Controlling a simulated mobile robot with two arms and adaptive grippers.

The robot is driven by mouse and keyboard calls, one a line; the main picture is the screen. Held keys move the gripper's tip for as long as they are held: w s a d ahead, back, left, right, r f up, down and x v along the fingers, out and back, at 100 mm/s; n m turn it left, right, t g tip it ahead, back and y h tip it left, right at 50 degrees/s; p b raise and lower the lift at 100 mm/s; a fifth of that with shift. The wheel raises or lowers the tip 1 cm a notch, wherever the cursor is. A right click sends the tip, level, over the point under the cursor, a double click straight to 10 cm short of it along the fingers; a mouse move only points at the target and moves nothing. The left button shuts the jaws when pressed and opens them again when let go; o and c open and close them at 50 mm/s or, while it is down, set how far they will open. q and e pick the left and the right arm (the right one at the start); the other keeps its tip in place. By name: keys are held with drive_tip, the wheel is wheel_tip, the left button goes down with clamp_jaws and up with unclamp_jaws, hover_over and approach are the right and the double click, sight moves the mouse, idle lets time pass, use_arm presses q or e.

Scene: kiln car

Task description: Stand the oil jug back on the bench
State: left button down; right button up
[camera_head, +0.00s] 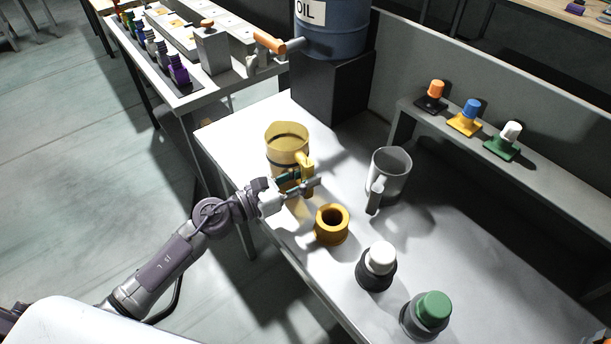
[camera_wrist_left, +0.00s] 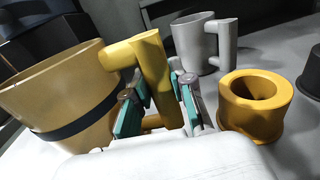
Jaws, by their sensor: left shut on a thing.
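A yellow jug (camera_head: 287,143) with a dark band is over the left part of the white bench (camera_head: 237,138), upright or nearly so. It fills the left of the left wrist view (camera_wrist_left: 62,95). My left gripper (camera_head: 308,184) is shut on the jug's handle (camera_wrist_left: 152,72), with a teal-padded finger on each side. The gripper hides part of the jug's lower side, and I cannot tell whether its base touches the bench. A grey jug (camera_head: 391,172) stands on the bench to the right. My right gripper is not in view.
A yellow ring-shaped collar (camera_head: 331,225) sits close to my gripper. A white-topped pot (camera_head: 378,265) and a green-topped pot (camera_head: 427,314) stand nearer. A blue oil drum (camera_head: 335,28) rests on a dark block (camera_head: 335,88) behind. A shelf (camera_head: 455,132) holds three small capped items.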

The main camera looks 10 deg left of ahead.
use_arm(q)
drive_tip(key=shift+f+b, duration=0.25)
drive_tip(key=shift+b, duration=0.05)
idle(0.4)
drive_tip(key=c, duration=0.9)
unclamp_jaws()
drive_tip(key=shift+s+f, duration=0.1)
drive_tip(key=shift+b+v, duration=0.8)
drive_tip(key=shift+v, duration=1.25)
drive_tip(key=shift+b+v, duration=0.9)
drive_tip(key=shift+v, duration=0.9)
drive_tip(key=shift+a, duration=0.15)
